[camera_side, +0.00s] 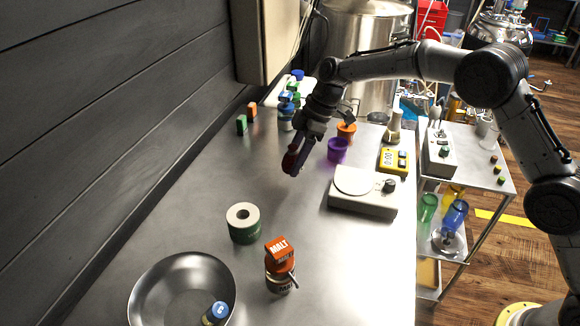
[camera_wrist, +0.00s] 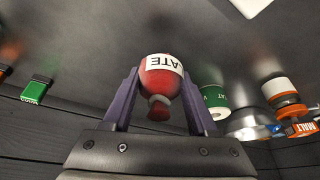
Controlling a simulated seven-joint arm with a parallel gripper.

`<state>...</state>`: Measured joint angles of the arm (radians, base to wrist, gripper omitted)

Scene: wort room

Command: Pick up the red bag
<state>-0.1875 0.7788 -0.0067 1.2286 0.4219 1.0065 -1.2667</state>
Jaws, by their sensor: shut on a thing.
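The red bag (camera_wrist: 160,84) is round, with a white label reading "ATE" and a tied neck. In the wrist view it sits between the two purple fingers of my gripper (camera_wrist: 162,90), which is shut on it. In the side view my gripper (camera_side: 296,163) points down and left over the middle of the steel table, and the bag (camera_side: 290,160) shows as a small dark red patch at the fingertips. The bag appears to hang clear of the table, though the exact gap is hard to tell.

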